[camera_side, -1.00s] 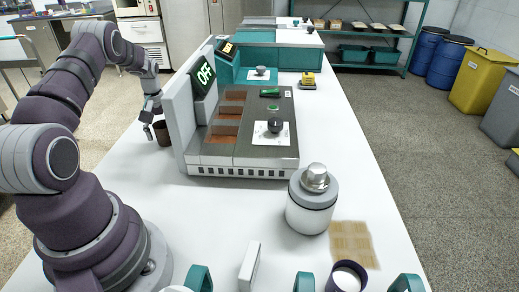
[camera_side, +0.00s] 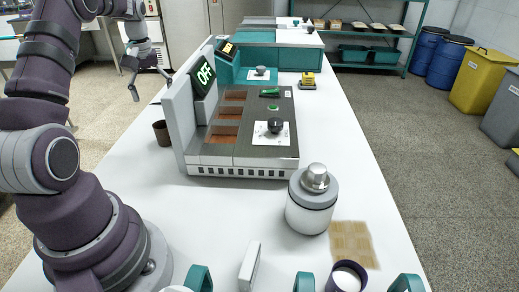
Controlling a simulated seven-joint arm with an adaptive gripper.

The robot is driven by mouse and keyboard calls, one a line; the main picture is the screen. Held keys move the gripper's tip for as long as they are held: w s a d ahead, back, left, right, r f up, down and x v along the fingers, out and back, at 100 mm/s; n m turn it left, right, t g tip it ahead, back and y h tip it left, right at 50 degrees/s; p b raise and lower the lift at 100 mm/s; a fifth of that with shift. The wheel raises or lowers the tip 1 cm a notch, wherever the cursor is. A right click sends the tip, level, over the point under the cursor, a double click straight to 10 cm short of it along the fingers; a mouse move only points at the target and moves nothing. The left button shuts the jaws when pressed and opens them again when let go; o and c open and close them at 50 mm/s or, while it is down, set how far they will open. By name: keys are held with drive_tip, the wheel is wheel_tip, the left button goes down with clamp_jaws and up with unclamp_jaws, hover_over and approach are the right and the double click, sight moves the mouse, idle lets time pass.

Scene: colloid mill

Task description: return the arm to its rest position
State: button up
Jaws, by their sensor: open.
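My gripper (camera_side: 151,88) is at the upper left, raised above the table's left edge, with its two fingers spread wide and nothing between them. A brown cup (camera_side: 161,133) stands upright on the white table (camera_side: 140,190), below my gripper and clear of it. The cup is just left of the grey upright panel of the mill (camera_side: 243,125).
A white canister with a metal cap (camera_side: 312,200) stands near the front, beside a woven mat (camera_side: 351,243). Several teal-handled mugs line the front edge. A yellow device (camera_side: 308,80) sits behind the mill. The table between cup and front is bare.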

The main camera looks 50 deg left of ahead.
drive_tip(key=shift+r, duration=0.15)
drive_tip(key=w+d+r+m+t, duration=0.15)
drive_tip(key=d+r+m, duration=0.25)
drive_tip(key=d+r, duration=0.75)
drive_tip(key=s+d+f+m+t, duration=0.1)
drive_tip(key=s+d+m, duration=0.1)
drive_tip(key=d, duration=0.3)
drive_tip(key=s+d+f+m+t+h, duration=0.1)
drive_tip(key=s+d+m, duration=0.1)
drive_tip(key=d+m, duration=0.2)
drive_tip(key=s+d+f+m+t, duration=0.1)
drive_tip(key=s+d+f+m, duration=0.1)
drive_tip(key=d+m, duration=0.2)
drive_tip(key=d, duration=0.3)
drive_tip(key=shift+s+d, duration=0.2)
drive_tip(key=shift+s, duration=0.05)
